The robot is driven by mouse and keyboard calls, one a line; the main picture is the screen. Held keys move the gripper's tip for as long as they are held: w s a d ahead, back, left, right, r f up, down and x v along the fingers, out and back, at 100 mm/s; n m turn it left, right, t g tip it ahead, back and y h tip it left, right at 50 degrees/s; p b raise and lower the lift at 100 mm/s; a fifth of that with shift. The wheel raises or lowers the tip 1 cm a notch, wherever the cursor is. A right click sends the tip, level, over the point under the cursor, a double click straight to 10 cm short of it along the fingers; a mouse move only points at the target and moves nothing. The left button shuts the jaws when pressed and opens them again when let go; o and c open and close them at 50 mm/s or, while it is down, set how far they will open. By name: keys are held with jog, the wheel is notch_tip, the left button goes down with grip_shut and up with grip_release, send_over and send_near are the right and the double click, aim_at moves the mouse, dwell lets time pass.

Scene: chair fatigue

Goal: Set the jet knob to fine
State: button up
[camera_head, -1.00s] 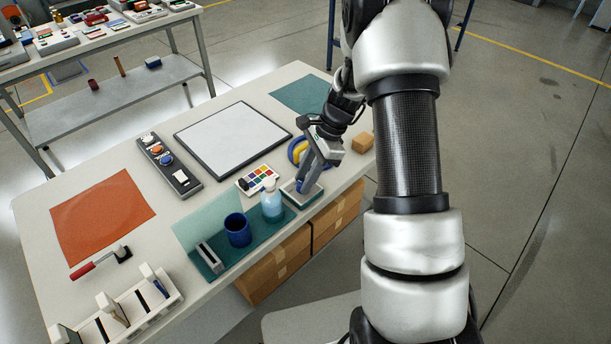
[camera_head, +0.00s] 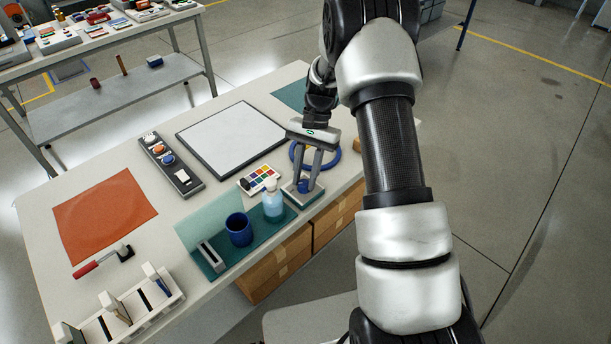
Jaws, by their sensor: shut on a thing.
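A small grey box with a teal base (camera_head: 291,194) stands near the front right edge of the table, and a blue knob (camera_head: 304,187) sits on its top. My gripper (camera_head: 304,186) points down over the box with its two fingers on either side of the knob, shut on it. The fingers partly hide the knob. Any marks for its settings are too small to read, so I cannot tell which setting it shows.
A pale blue bottle (camera_head: 272,204) stands close left of the box, with a dark blue cup (camera_head: 238,230) further left. A colour palette (camera_head: 259,178) lies behind the bottle. A blue ring (camera_head: 334,158) lies behind the gripper. The white board (camera_head: 232,135) is clear.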

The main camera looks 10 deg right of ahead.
jog(key=shift+n, duration=0.3)
dwell(0.4)
jog(key=o, duration=1)
jog(key=v, duration=1.7)
jog(key=shift+a+r+p, duration=0.15)
jog(key=shift+r+p, duration=0.1)
jog(key=shift+p, duration=0.1)
